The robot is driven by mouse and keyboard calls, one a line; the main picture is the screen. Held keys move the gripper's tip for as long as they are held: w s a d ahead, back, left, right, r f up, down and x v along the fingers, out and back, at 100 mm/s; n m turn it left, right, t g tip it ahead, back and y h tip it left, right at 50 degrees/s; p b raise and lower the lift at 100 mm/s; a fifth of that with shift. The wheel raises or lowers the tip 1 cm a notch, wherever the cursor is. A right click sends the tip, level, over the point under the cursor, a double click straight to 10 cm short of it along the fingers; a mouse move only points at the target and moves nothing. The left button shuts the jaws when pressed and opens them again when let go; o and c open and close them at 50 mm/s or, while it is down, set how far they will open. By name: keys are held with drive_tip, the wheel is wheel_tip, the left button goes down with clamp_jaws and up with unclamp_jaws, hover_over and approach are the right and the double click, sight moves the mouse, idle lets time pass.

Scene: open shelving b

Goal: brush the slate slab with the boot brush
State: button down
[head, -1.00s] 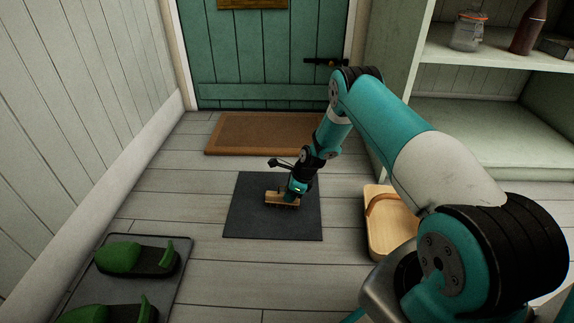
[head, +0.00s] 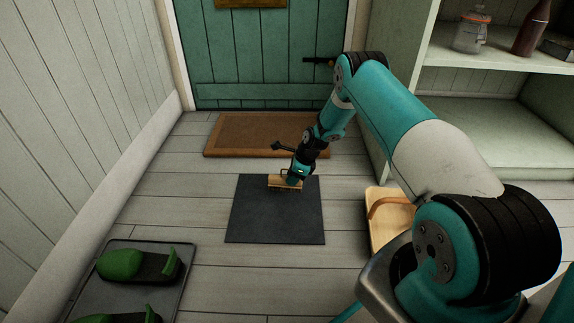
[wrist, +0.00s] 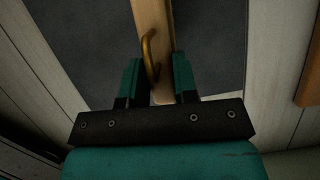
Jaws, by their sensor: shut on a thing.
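The slate slab (head: 275,215) is a dark grey square lying flat on the floor. The boot brush (head: 281,180) has a pale wooden back and lies across the slab's far edge. My gripper (head: 296,180) is above that far edge, shut on the brush. In the wrist view the wooden back of the brush (wrist: 152,35) runs between the two fingers of my gripper (wrist: 158,82), with a brass-coloured loop on it. The slab (wrist: 210,40) shows on both sides of the brush. The bristles are hidden, so I cannot tell if they touch the slate.
A brown doormat (head: 262,135) lies beyond the slab before the green door (head: 265,60). A wooden basket (head: 388,225) stands to the right. A grey tray (head: 185,270) with green shoes (head: 122,264) is at left front. Open shelving (head: 480,110) is at right.

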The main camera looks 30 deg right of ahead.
drive_tip(key=shift+r+p, duration=1.15)
drive_tip(key=shift+r, duration=0.55)
